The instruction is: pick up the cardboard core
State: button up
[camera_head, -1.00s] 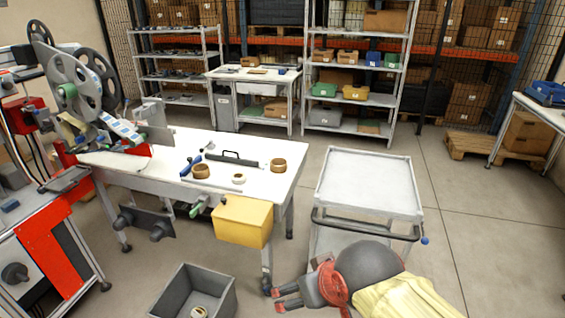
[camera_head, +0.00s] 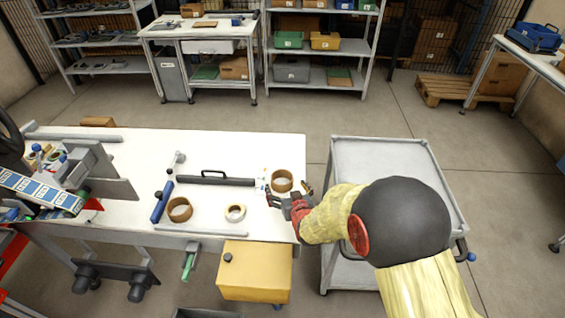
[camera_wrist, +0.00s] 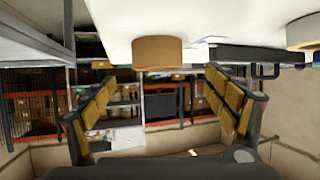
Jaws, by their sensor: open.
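A brown ring (camera_head: 282,180), which looks like the cardboard core, lies flat near the right end of the white table (camera_head: 225,145). A second, similar brown ring (camera_head: 180,210) lies further left, so I cannot be sure which is cardboard. My gripper (camera_head: 288,190) is open and empty at the table's right edge, low, with its fingers on the near side of the right ring. In the wrist view, which is upside down, that ring (camera_wrist: 157,52) shows ahead, centred between the spread fingertips of my gripper (camera_wrist: 160,77). They appear apart from it.
A pale roll (camera_head: 235,212) lies between the rings; it also shows in the wrist view (camera_wrist: 303,32). A yellow box (camera_head: 254,272) hangs at the table front. A grey cart (camera_head: 385,155) stands right.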

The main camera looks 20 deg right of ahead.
aim_at(279, 175)
jog(key=b+x, duration=0.1)
jog(key=x, duration=0.1)
jog(key=shift+w+d+f, duration=0.1)
jog(key=shift+w+f, duration=0.1)
jog(key=shift+w, duration=0.1)
jog(key=b+x, duration=0.1)
jog(key=x, duration=0.1)
jog(key=b+x, duration=0.1)
jog(key=x, duration=0.2)
jog(key=shift+s+d+f, duration=0.15)
jog(key=shift+f, duration=0.25)
jog(key=shift+w+b, duration=0.3)
jog(key=shift+w, duration=0.05)
jog(key=shift+c, duration=1.2)
jog(key=c, duration=1)
